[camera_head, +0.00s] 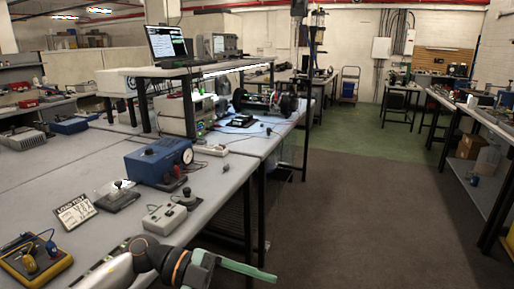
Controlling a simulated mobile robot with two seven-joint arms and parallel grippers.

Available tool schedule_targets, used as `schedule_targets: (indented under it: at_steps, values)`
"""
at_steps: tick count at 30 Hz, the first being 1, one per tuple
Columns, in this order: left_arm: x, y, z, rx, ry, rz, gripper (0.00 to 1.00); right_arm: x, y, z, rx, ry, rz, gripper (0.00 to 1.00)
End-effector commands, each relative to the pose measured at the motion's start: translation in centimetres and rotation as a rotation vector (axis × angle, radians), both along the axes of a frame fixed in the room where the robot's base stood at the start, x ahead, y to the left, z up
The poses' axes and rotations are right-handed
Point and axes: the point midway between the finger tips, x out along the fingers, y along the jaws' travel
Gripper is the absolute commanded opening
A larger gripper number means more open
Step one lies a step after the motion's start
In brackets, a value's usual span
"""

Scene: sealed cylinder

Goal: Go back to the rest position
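One arm comes in from the bottom left, and I take its gripper to be my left gripper (245,268). It has green finger parts pointing right, over the front edge of the grey workbench (60,160). The lower part of the gripper is cut off by the picture's bottom edge, so I cannot tell whether it is open or shut. I see nothing held at the visible finger. My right gripper is not in view. No sealed cylinder can be made out for certain.
The bench carries a blue box with a dial (155,160), joystick units (165,215), a small sign (74,212) and a yellow meter (35,262). A laptop (168,44) stands on a raised shelf. Dark floor (350,220) is clear to the right, before another bench (490,125).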

Motion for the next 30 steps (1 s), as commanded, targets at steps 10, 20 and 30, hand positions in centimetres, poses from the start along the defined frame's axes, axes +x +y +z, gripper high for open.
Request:
schedule_targets:
  at_steps: [10, 20, 30]
  values:
    - [2.7, -0.5, 0.6, -0.59, 0.223, 0.527, 0.62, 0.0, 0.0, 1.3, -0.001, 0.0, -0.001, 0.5]
    - [3.4, 8.4, -12.6, -0.569, 0.572, 1.274, 0.62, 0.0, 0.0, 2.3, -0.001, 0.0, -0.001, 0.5]
    - [-9.4, 15.5, -28.5, -0.107, 0.973, 1.744, 0.62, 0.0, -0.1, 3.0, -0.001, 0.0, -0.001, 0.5]
